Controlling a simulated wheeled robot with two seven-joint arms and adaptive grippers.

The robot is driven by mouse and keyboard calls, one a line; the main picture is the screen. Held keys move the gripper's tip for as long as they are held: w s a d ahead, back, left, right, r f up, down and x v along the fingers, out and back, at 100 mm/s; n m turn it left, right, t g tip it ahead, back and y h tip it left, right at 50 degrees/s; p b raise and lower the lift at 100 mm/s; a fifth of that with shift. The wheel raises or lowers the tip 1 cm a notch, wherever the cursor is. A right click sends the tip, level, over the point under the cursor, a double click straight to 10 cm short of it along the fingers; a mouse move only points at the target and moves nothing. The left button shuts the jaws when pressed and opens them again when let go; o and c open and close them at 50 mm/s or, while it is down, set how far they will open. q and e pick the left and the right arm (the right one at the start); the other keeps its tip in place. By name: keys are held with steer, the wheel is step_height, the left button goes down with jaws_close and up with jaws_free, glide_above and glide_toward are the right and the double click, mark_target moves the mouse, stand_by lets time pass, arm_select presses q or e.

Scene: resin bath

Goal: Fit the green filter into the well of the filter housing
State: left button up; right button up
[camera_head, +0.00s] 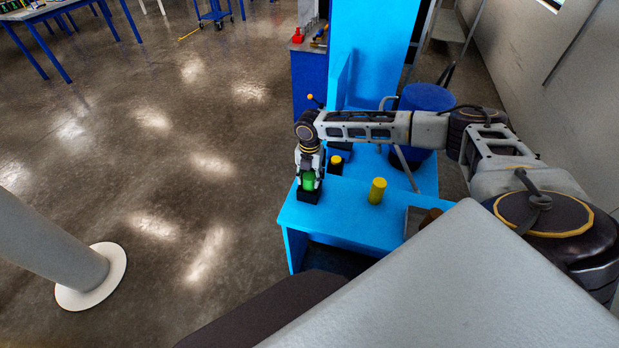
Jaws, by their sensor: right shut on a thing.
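The green filter (308,182) is a small bright green cylinder near the left front corner of the blue bench. My right gripper (309,176) points down and is shut on it, with a finger on each side. A black block, which looks like the filter housing (307,196), sits on the bench directly below the filter. The filter's lower end meets or overlaps the block in this view. I cannot tell how deep it sits in the well, as the well is hidden. My left gripper is not in view.
A yellow cylinder (377,191) stands on the blue bench (345,212) to the right. A black block with a yellow cylinder (336,162) stands behind. A grey tray (411,219) with a brown item is at the right edge. A blue drum (427,98) stands farther back. Open floor lies left.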

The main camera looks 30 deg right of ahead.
steer(key=shift+f, duration=0.25)
steer(key=shift+f, duration=0.1)
steer(key=o, duration=1.1)
steer(key=shift+c, duration=0.2)
step_height(320, 180, up, 12)
steer(key=shift+a, duration=0.1)
stand_by(0.8)
